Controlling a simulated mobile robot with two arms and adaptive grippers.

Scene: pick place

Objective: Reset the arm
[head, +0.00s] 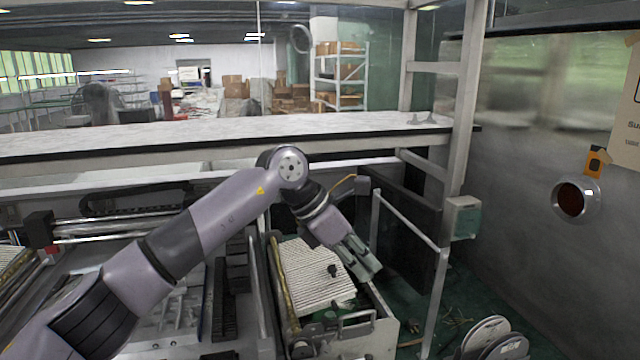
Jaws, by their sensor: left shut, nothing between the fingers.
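My left arm comes in from the lower left and bends down at the elbow near the middle of the head view. My left gripper (362,262) points down and to the right, over the right side of an open metal bin (372,338). It is shut with nothing held. A stack of pale ribbed sheets (310,275) lies in the bin, just left of the gripper. A small dark piece (333,271) shows on the sheets. I cannot tell whether the gripper touches the bin. My right gripper is not in view.
A metal post with a rail (435,300) stands right of the bin. White reels (487,335) lie on the green floor at the lower right. A long pale counter (230,132) crosses behind the machine. A grey wall (540,130) closes off the right.

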